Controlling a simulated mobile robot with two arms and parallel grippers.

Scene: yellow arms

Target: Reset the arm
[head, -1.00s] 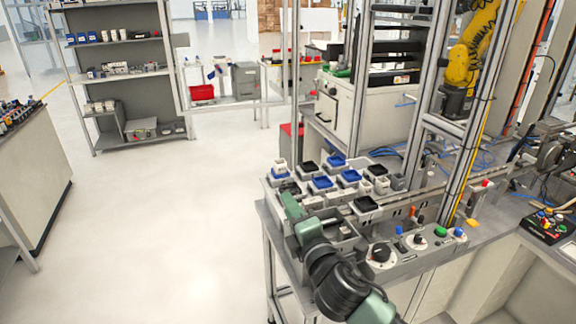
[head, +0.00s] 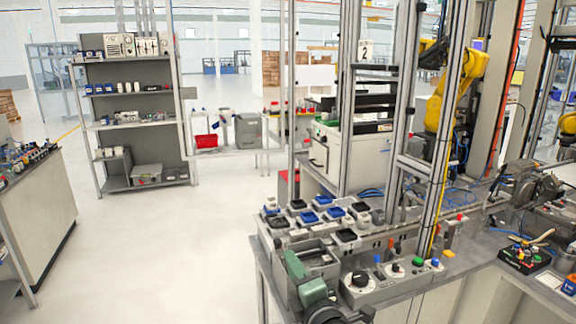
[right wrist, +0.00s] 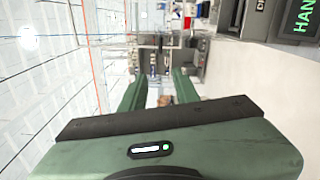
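My right arm enters the head view at the bottom, and its green gripper (head: 297,272) shows beside the front left of the workbench. In the right wrist view the two green fingers of the right gripper (right wrist: 158,82) stand apart with nothing between them, so it is open and empty. The wrist view is rolled sideways, and the wrist camera looks out across the room. My left gripper is in neither view.
The workbench (head: 392,296) carries small blue and black bins (head: 322,200), a control panel with knobs (head: 385,278) and metal uprights. A yellow robot arm (head: 455,85) stands behind. A grey shelf (head: 130,75) is at the back left. The floor (head: 165,250) left of the bench is clear.

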